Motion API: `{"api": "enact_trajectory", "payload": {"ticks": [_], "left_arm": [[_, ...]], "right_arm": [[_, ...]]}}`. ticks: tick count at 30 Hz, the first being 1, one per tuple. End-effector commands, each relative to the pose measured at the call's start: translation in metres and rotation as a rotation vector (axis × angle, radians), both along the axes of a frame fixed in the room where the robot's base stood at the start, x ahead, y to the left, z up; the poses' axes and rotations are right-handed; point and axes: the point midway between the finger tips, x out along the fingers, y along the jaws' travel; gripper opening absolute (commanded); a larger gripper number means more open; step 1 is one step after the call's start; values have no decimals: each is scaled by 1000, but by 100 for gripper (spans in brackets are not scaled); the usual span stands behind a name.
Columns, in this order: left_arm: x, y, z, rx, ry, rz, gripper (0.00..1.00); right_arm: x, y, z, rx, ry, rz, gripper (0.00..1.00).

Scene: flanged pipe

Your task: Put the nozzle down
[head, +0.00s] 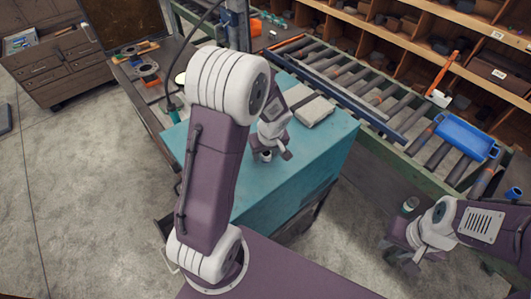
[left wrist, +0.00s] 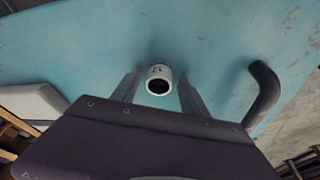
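The nozzle, seen as a short pale cylinder with a dark round opening (left wrist: 159,79), is at the teal bench top (left wrist: 225,40) in the left wrist view. My left gripper (left wrist: 160,76) has its two fingers on either side of it, with a narrow gap showing on both sides, so it looks open. In the head view my left gripper (head: 270,156) is low over the teal bench top (head: 325,143), and the nozzle is mostly hidden there. My right gripper (head: 402,258) hangs at the lower right, away from the bench; its fingers are unclear.
A grey block (head: 314,111) lies on the bench behind my left gripper. A dark curved bar (left wrist: 264,92) shows beside the fingers. A roller conveyor (head: 385,92) with a blue tray (head: 466,136) runs behind the bench. The bench's front part is clear.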

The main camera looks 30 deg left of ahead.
Motion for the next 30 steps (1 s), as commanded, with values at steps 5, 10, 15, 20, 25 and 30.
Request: {"api": "enact_trajectory", "payload": {"ticks": [5, 10, 15, 20, 25, 30], "left_arm": [[0, 0, 0, 0, 0, 0, 51], [0, 0, 6, 0, 0, 0, 51], [-3, -5, 31, 2, -7, -1, 51], [-11, -13, 68, 0, -8, -2, 51], [-17, -20, 100, 0, -5, -1, 51], [-21, -23, 117, 0, -1, 0, 51]], "right_arm": [[0, 0, 0, 0, 0, 0, 32], [0, 0, 7, 0, 0, 0, 32], [0, 0, 6, 0, 0, 0, 32], [0, 0, 3, 0, 0, 0, 32], [0, 0, -1, 0, 0, 0, 32], [0, 0, -2, 0, 0, 0, 32]]}}
